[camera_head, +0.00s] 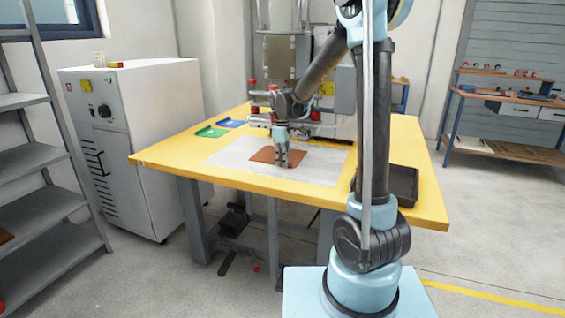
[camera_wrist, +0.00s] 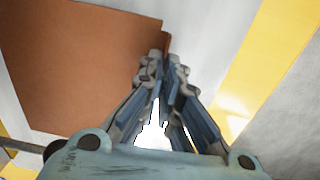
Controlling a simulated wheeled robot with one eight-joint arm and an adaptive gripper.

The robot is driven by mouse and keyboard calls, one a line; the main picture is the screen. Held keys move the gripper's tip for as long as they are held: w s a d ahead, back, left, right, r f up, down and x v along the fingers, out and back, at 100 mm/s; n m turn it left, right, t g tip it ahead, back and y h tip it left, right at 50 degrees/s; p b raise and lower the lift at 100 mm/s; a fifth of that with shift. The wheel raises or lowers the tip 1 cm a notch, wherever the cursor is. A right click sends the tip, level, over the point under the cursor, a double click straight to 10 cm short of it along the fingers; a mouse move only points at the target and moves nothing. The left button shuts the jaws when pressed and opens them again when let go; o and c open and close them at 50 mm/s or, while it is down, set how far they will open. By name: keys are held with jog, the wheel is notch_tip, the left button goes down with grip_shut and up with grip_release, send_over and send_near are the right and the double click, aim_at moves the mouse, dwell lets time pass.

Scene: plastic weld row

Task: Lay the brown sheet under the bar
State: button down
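The brown sheet (camera_head: 262,155) lies on a pale mat (camera_head: 320,166) on the yellow table. In the wrist view the sheet (camera_wrist: 75,65) fills the upper left. My gripper (camera_head: 283,163) points down at the sheet's near right part. In the wrist view my gripper (camera_wrist: 165,62) has its fingertips close together at the sheet's edge, by a small darker brown tab, and looks shut on it. The fingertips hide the exact contact. The bar seems to belong to the machine (camera_head: 285,58) behind the sheet, but my arm covers much of it.
A green tray (camera_head: 211,132) and a blue tray (camera_head: 231,123) are at the table's back left. A black tray (camera_head: 403,186) is at its right edge, beside my arm. A white cabinet (camera_head: 150,150) stands left. Red knobs (camera_head: 253,109) stick out from the machine.

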jog(key=c, duration=1.7)
grip_release()
jog(key=shift+r, duration=0.2)
jog(key=shift+r, duration=1.4)
jog(key=shift+s+a+r, duration=0.2)
jog(key=shift+s+a, duration=0.25)
jog(key=shift+s, duration=0.8)
jog(key=shift+s+a+r, duration=0.2)
jog(key=shift+s+a, duration=0.25)
jog(key=shift+s, duration=0.8)
jog(key=shift+s+a+r, duration=0.2)
jog(key=shift+s+a, duration=0.25)
jog(key=shift+s, duration=0.8)
